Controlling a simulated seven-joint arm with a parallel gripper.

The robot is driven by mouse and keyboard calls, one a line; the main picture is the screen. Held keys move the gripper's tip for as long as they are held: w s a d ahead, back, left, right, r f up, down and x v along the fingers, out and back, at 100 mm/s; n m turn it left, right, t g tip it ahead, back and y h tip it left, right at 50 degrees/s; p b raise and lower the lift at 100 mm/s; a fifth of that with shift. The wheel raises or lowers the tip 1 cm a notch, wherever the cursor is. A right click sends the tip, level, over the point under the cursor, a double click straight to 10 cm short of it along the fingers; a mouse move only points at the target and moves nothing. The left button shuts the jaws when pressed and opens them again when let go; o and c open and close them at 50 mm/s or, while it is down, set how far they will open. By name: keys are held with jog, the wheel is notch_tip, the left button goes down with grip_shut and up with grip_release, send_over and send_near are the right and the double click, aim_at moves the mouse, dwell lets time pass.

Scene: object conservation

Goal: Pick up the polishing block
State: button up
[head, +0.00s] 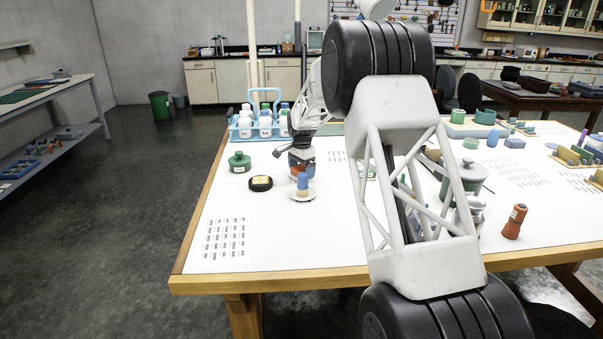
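My gripper (300,168) points down over the left part of the white-topped table (330,240). It is small in view, and whether its fingers are open or shut cannot be made out. Just below it a blue-topped piece (303,181) stands on a pale round dish (303,196). A reddish-brown patch shows between the gripper and this piece; what it belongs to is unclear. I cannot tell for certain which thing is the polishing block. A low round black item with a yellowish top (261,183) lies left of the dish.
A green lidded pot (239,163) stands left, with a blue bottle carrier (243,131) behind. A grey-green pot (467,176) and a reddish-brown bottle (515,222) stand right, near trays of blocks. My arm hides the table's middle. The front left holds only a printed sheet (225,239).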

aim_at(301, 166)
jog(key=shift+f, duration=0.45)
jog(key=c, duration=1)
jog(key=shift+r, duration=0.15)
notch_tip(301, 166, up, 10)
jog(key=shift+f, duration=0.15)
dwell(0.6)
jog(key=shift+o, duration=1.3)
jog(key=shift+c, duration=1)
jog(key=s+a, duration=0.2)
jog(key=a, duration=1.3)
jog(key=shift+r, duration=0.3)
